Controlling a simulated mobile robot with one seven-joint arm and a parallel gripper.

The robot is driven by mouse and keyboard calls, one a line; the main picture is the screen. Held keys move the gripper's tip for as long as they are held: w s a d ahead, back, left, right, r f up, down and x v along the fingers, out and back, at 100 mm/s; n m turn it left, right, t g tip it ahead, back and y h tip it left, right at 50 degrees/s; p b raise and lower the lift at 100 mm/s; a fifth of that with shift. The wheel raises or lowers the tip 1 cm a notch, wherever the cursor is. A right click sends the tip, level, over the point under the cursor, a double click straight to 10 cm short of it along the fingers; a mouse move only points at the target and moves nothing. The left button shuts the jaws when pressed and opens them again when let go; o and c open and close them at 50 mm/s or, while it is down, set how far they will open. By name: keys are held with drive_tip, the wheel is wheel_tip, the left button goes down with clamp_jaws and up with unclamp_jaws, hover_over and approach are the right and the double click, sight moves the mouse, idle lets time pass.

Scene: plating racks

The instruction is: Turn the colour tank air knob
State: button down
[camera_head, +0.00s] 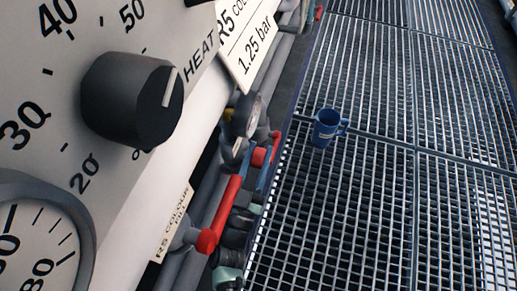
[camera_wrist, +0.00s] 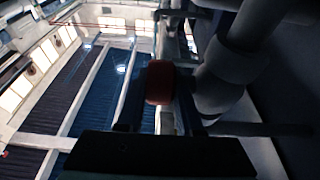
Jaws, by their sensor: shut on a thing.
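A red knob (camera_head: 259,157) sits low on the pipework beside a round gauge in the head view; I take it for the colour tank air knob. It shows as a red rounded cylinder (camera_wrist: 159,82) in the wrist view. My gripper (camera_wrist: 158,101) has a finger on each side of it and is shut on it. In the head view my gripper (camera_head: 263,168) is small and partly hidden among the pipes, reaching up from below. The label reading R5 and 1.25 bar (camera_head: 247,45) hangs above. The knob's turn angle cannot be read.
A large black HEAT knob (camera_head: 132,98) and a dial gauge (camera_head: 35,240) fill the near left. A red lever (camera_head: 226,205) lies close to my gripper. A grey pipe (camera_wrist: 222,75) runs close on the right. A blue mug (camera_head: 326,128) stands on the open grating floor (camera_head: 370,200).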

drive_tip(key=r+g+p, duration=0.1)
drive_tip(key=g+p, duration=0.1)
drive_tip(key=p, duration=0.3)
drive_tip(key=shift+y, duration=0.3)
drive_tip(key=g+p, duration=0.1)
drive_tip(key=p, duration=0.4)
drive_tip(key=shift+g+y, duration=0.3)
drive_tip(key=shift+g, duration=0.1)
drive_tip(key=g+p, duration=0.1)
drive_tip(key=p, duration=0.1)
drive_tip(key=g+p, duration=0.1)
drive_tip(key=p, duration=0.2)
drive_tip(key=shift+f+y, duration=0.3)
drive_tip(key=shift+f+g+p, duration=0.15)
drive_tip(key=shift+g+p, duration=0.15)
drive_tip(key=shift+p, duration=0.3)
drive_tip(key=shift+f, duration=0.25)
drive_tip(key=c, duration=0.8)
unclamp_jaws()
drive_tip(key=shift+r, duration=0.1)
drive_tip(key=shift+c, duration=0.2)
drive_tip(key=shift+p, duration=0.3)
